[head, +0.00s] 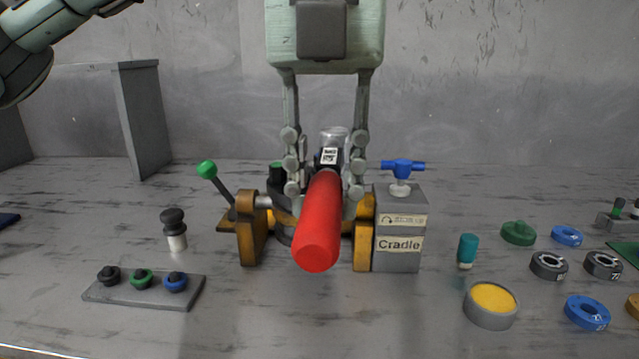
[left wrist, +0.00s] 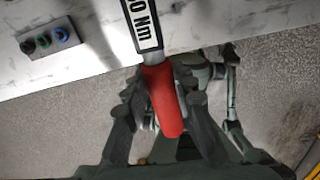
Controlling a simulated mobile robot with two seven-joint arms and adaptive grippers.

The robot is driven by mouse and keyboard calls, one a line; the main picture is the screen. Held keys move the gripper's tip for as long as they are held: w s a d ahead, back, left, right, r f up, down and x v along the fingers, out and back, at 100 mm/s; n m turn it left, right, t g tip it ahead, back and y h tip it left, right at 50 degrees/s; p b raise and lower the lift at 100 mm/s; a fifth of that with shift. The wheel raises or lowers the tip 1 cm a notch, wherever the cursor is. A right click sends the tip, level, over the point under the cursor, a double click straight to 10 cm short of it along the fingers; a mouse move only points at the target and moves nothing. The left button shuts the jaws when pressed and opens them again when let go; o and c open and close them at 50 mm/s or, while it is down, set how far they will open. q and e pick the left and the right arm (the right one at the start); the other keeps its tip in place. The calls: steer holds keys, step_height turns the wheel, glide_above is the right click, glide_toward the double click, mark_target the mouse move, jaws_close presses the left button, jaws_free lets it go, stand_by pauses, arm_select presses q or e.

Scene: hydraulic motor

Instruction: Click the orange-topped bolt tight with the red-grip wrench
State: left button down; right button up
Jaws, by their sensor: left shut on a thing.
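My left gripper (head: 325,188) comes down from the top middle of the head view, its fingers on both sides of the wrench. It is shut on the wrench with the red grip (head: 318,228); the grip's end points toward the head camera. Behind the wrench, a dark motor body (head: 283,222) sits in the brown and orange cradle (head: 250,235). I cannot make out the orange-topped bolt. My right gripper is not in view.
A grey box marked "Cradle" (head: 398,245) with a blue handle (head: 402,167) stands just right. A green-knobbed lever (head: 207,170) rises left. A grey plate with knobs (head: 145,292) lies front left. Rings, a yellow-filled dish (head: 491,306) and small parts lie right.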

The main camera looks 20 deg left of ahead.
arm_select(q)
steer(key=shift+s+r+p, duration=0.15)
steer(key=shift+r+p, duration=1.15)
steer(key=shift+r, duration=0.75)
steer(key=shift+a, duration=0.1)
